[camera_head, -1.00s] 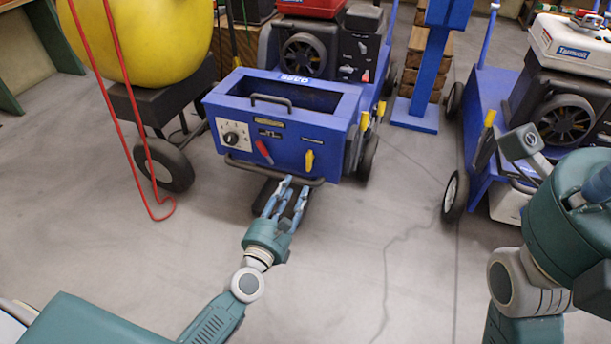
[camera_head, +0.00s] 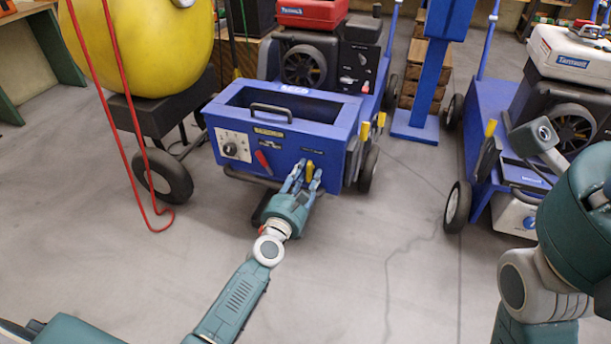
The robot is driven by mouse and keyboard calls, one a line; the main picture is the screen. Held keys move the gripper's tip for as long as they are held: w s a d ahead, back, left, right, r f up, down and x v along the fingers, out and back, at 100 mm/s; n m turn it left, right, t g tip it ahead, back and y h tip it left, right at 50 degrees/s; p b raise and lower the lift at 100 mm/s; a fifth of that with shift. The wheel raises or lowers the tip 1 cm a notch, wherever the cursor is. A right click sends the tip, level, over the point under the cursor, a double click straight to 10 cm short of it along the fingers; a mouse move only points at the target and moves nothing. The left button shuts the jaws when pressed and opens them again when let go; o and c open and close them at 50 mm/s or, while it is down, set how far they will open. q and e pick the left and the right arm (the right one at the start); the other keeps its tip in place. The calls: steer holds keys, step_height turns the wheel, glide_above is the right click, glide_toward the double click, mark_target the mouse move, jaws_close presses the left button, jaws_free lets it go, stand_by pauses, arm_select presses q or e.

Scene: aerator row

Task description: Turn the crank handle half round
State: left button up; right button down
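A blue machine (camera_head: 345,140) stands on the floor at the centre, with a dial, a red lever (camera_head: 263,161) and a small yellow handle (camera_head: 310,169) on its front panel. The yellow handle is the part at my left gripper; I cannot tell from its shape whether it is the crank handle. My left gripper (camera_head: 307,179) is at the panel, with its fingers apart on either side of the yellow handle. Contact with it cannot be made out. My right arm is at the right edge; its gripper cannot be seen.
A blue post (camera_head: 424,75) stands behind at right. Another blue machine (camera_head: 487,95) with an engine stands further right. The concrete floor in front is clear.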

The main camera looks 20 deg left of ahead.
arm_select(q)
jaws_close()
